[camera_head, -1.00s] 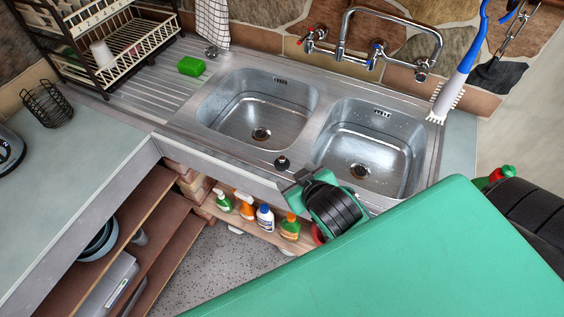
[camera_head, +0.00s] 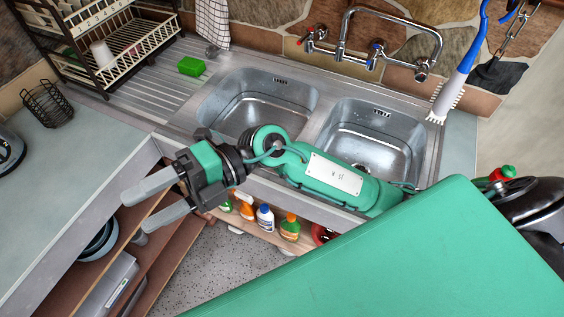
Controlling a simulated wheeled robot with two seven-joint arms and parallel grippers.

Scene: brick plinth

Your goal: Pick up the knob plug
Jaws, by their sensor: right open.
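A small black round plug with a knob stood on the sink's front rim between the two basins one second ago; my right arm now covers that spot and I cannot see it. A small dark and metallic piece (camera_head: 211,52), perhaps another plug, sits on the back of the drainer by the hanging cloth. My right gripper (camera_head: 136,210) is open and empty, its two grey fingers pointing left over the edge of the left counter and the shelves. It is to the left of where the black plug stood. My left gripper is not in view.
The steel sink (camera_head: 185,110) has two basins, with a tap (camera_head: 385,50) behind. A green sponge (camera_head: 191,66) and dish rack (camera_head: 130,50) are at the back left. A wire basket (camera_head: 47,104) stands on the left counter (camera_head: 60,170). Bottles (camera_head: 290,228) stand below the sink.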

